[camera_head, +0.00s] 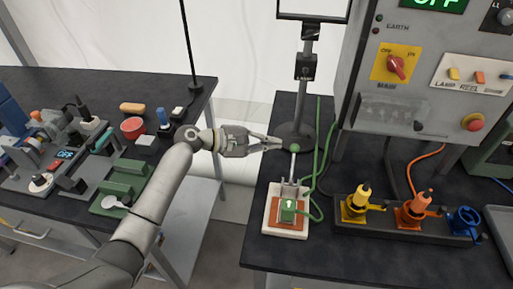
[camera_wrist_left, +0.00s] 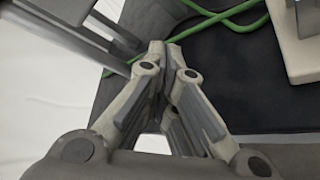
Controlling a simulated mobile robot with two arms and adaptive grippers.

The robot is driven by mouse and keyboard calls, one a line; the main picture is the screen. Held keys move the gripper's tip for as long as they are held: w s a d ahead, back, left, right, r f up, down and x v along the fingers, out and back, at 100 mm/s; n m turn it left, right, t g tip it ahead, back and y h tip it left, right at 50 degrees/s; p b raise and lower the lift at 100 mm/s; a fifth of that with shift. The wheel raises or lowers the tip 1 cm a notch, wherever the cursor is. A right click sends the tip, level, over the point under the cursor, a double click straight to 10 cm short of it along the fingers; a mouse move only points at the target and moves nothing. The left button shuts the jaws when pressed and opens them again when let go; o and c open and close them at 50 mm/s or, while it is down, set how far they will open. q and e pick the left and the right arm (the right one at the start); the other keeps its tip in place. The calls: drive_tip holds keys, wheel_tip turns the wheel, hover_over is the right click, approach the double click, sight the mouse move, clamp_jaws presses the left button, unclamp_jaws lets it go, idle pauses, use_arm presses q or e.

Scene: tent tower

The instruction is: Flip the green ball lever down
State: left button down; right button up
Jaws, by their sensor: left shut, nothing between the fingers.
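The green ball (camera_head: 295,148) tops an upright metal lever (camera_head: 292,172) on a white and orange base (camera_head: 273,222) at the left of the right-hand bench. A green block with a white arrow sits at the front of that base. My left gripper (camera_head: 279,143) is shut and empty, its tips just left of the ball in the head view; I cannot tell whether they touch. In the left wrist view the shut fingers (camera_wrist_left: 166,58) show, with a corner of the white base (camera_wrist_left: 302,50) at the upper right. The ball is not seen there. My right gripper is not in view.
A dark stand (camera_head: 296,134) rises behind the lever. Green cables (camera_head: 320,170) run beside it. A control panel (camera_head: 400,75) stands behind, and a rack with yellow, orange and blue parts (camera_head: 400,230) is to the right. A gap separates the two benches.

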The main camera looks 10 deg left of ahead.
sight(292, 167)
use_arm(q)
drive_tip(key=b+x, duration=0.1)
drive_tip(key=x, duration=0.2)
drive_tip(key=shift+f+b, duration=0.2)
drive_tip(key=shift+b, duration=0.1)
drive_tip(key=s+r+p, duration=0.1)
drive_tip(key=p, duration=0.1)
drive_tip(key=s+r+p, duration=0.1)
drive_tip(key=s+p, duration=0.1)
drive_tip(key=shift+s+d+r, duration=0.1)
drive_tip(key=shift+d+r, duration=0.25)
drive_tip(key=shift+d, duration=0.05)
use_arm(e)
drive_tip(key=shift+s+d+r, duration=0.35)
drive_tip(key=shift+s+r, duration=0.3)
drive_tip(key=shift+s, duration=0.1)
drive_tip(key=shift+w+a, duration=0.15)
use_arm(q)
drive_tip(key=shift+s+r, duration=0.1)
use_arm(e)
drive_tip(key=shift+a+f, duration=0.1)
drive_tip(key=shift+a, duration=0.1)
